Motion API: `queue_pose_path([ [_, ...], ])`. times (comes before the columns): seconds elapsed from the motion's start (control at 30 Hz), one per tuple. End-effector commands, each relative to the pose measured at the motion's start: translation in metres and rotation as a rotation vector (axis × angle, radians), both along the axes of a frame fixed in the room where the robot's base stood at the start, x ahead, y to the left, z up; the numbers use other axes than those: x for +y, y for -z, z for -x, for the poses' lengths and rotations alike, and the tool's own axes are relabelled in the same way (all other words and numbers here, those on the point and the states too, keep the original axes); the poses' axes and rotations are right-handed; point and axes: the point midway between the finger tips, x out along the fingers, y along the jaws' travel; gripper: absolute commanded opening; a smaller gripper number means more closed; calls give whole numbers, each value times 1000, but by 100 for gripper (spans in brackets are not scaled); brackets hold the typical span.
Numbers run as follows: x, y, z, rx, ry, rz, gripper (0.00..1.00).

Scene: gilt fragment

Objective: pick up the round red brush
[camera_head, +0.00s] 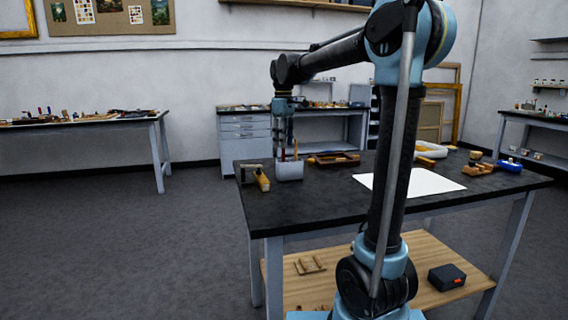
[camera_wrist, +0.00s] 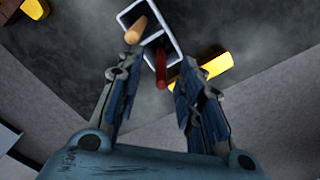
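The round red brush (camera_wrist: 161,68) stands in a pale holder with square compartments (camera_wrist: 178,17); its red handle points up toward the wrist camera. In the head view the holder (camera_head: 290,172) is at the left end of the dark table, with the red handle (camera_head: 283,155) above its rim. A tan wooden handle (camera_wrist: 136,29) stands in another compartment, close to my left finger in the wrist view. My gripper (camera_wrist: 158,80) is open above the holder. The red handle's end lies between the fingertips, apart from both. In the head view my gripper (camera_head: 283,132) points down.
A yellow-handled tool (camera_head: 262,180) lies left of the holder. A wooden tray (camera_head: 335,159) is right of it, then a white sheet (camera_head: 425,182). A yellow object (camera_wrist: 213,66) lies beside the holder in the wrist view. Bare dark tabletop (camera_head: 300,207) lies in front.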

Motion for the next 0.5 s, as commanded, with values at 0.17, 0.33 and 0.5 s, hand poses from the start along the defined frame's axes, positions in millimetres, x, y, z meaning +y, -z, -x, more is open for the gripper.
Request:
queue_pose_path([
  [0.17, 0, 15, 0, 0, 0, 0, 34],
  [0.33, 0, 17, 0, 0, 0, 0, 34],
  [0.5, -1, 16, 0, 0, 1, 0, 14],
])
